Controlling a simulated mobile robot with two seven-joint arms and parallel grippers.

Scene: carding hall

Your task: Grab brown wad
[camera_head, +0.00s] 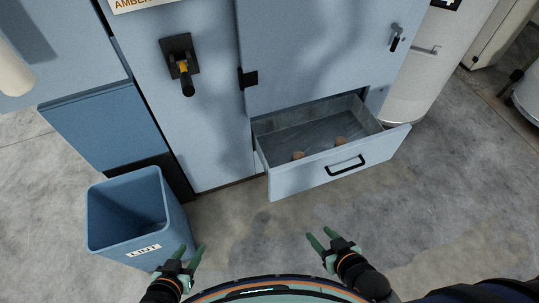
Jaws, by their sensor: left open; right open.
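Two small brown wads lie in the open drawer (285,182) of the blue cabinet. One brown wad (297,155) is left of centre and the other brown wad (340,141) is further right, both near the drawer's front wall. My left gripper (191,256) is open and empty, at the lower left by the bin. My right gripper (321,241) is open and empty, over the floor in front of the drawer. Both grippers are well apart from the wads. The front wall may hide the wads' lower parts.
A blue bin labelled LINT (97,235) stands on the floor at the left. The cabinet (205,130) has a black handle switch (181,62) and a closed door (310,50) above the drawer. A white cylinder (420,70) stands at right. The concrete floor at right is clear.

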